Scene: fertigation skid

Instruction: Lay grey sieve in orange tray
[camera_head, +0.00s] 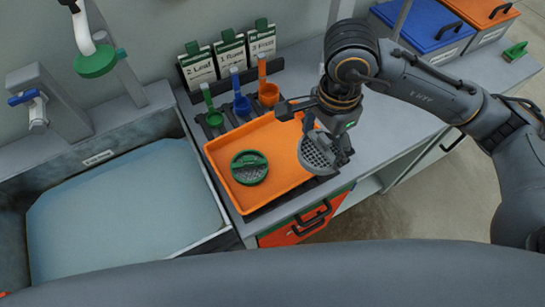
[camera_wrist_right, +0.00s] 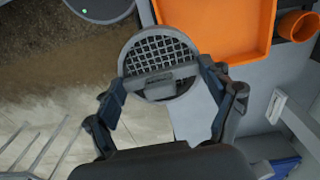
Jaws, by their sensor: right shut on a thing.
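The grey sieve (camera_head: 318,153) is a round mesh disc with a grey rim and a bar across it. My right gripper (camera_head: 326,138) is shut on the sieve. In the right wrist view the sieve (camera_wrist_right: 160,50) shows between the fingers (camera_wrist_right: 163,88), face towards the camera. The orange tray (camera_head: 275,180) lies on the counter. In the head view the sieve overlaps the tray's right end; in the right wrist view it appears beside the tray (camera_wrist_right: 220,25), near its corner. A green round sieve (camera_head: 249,168) lies in the tray's left part. My left gripper is not in view.
Green, blue and orange scoops (camera_head: 240,103) stand in a row behind the tray, before several label cards (camera_head: 230,53). A sink basin (camera_head: 125,205) is at left. Blue (camera_head: 425,28) and orange (camera_head: 482,12) lidded boxes stand at back right. The tray's middle is clear.

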